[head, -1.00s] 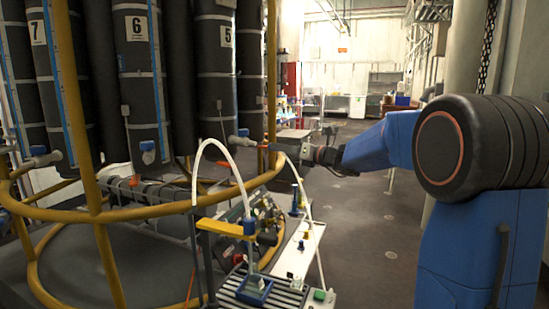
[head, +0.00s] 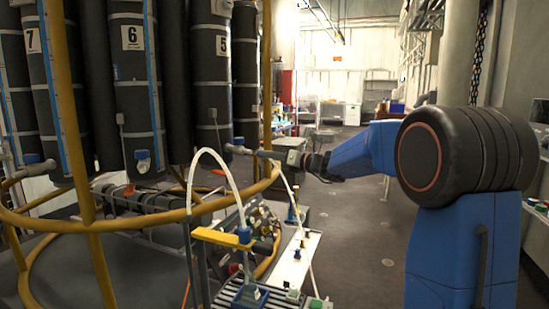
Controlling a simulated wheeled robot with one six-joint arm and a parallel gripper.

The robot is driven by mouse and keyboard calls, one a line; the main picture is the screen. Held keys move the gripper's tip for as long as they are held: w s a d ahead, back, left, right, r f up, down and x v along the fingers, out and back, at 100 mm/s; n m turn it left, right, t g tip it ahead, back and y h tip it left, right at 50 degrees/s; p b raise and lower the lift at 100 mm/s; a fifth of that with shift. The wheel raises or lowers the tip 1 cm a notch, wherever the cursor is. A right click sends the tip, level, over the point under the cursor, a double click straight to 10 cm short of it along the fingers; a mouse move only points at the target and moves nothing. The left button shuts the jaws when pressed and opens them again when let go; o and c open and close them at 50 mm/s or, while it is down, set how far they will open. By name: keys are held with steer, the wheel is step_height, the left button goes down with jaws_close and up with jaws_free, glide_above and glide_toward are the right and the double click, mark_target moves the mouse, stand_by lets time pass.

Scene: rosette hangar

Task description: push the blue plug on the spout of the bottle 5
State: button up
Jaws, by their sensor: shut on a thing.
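Bottle 5 (head: 211,85) is a tall dark cylinder with a white number label. Its spout (head: 231,148) sticks out to the right near the bottom, with a small blue part (head: 239,141) on top. My gripper (head: 266,154) reaches in from the right at the height of the spout, its tip close to the spout's end. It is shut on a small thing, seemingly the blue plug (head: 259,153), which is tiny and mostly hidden. I cannot tell whether the plug touches the spout or is on it.
A yellow rail (head: 150,222) curves below the spout, and a yellow post (head: 267,75) stands close behind the gripper. A white hose (head: 222,160) arches in front. A bench with bottles and a white board (head: 293,262) stands below. Open floor (head: 365,245) lies to the right.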

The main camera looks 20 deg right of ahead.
steer(key=shift+x, duration=1.35)
steer(key=shift+w+a, duration=0.35)
steer(key=shift+w, duration=0.05)
stand_by(1.2)
steer(key=o, duration=1.1)
steer(key=shift+c, duration=0.2)
steer(key=v, duration=1.7)
steer(key=shift+s, duration=0.15)
steer(key=shift+d, duration=0.15)
